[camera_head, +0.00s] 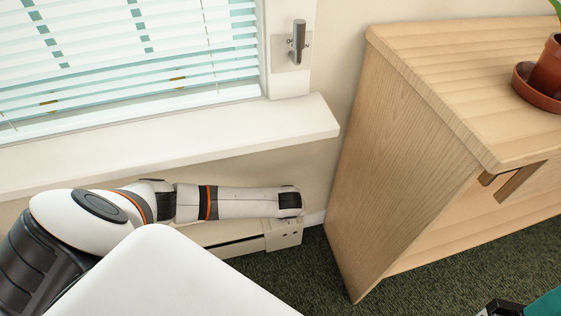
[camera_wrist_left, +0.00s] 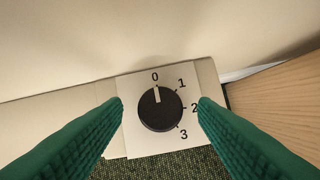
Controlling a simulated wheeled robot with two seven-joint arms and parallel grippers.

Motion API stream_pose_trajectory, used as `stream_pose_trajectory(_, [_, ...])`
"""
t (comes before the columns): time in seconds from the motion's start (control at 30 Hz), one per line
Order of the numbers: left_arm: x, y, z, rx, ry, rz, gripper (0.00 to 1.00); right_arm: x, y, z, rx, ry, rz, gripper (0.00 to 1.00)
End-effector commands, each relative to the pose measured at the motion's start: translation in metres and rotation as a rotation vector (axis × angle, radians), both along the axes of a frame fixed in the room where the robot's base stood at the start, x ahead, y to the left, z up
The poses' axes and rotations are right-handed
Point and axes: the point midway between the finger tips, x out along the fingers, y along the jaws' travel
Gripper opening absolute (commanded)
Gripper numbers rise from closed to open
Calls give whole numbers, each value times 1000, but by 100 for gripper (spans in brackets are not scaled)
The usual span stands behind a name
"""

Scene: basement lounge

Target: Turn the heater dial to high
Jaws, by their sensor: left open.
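The heater dial (camera_wrist_left: 160,112) is a round black knob on a pale plate marked 0, 1, 2 and 3. Its white pointer mark aims at 0. My left gripper (camera_wrist_left: 160,103) is open, with one green finger on each side of the dial; I cannot tell whether they touch it. In the head view the heater (camera_head: 284,236) is a low cream unit under the window sill. My left arm covers part of it, and the dial is hidden there. Part of my right gripper, with a teal finger (camera_head: 545,303), shows at the bottom right edge.
A white window sill (camera_head: 170,145) juts out just above my left arm. A wooden cabinet (camera_head: 400,150) stands close to the right of the heater, with a potted plant (camera_head: 548,72) on top. Dark green carpet (camera_head: 290,270) covers the floor.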

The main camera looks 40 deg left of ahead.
Motion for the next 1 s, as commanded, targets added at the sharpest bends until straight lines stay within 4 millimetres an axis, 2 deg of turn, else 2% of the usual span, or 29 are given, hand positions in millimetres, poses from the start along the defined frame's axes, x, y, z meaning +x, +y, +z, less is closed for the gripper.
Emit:
stream_pose_trajectory(0.07, [-1, -2, -5, 0, 0, -1, 53, -1, 0, -6, 1, -4, 0, 48])
stream_pose_trajectory(0.4, [-2, -3, -6, -1, -1, 0, 53, -1, 0, -6, 2, -5, 1, 48])
stream_pose_trajectory(0.7, [-2, -3, -6, 0, 0, 0, 9, -1, 0, -6, 2, -5, 1, 48])
stream_pose_trajectory(1.0, [-2, -2, -5, 1, 1, -8, 9, -1, 0, 0, 1, -4, 1, 48])
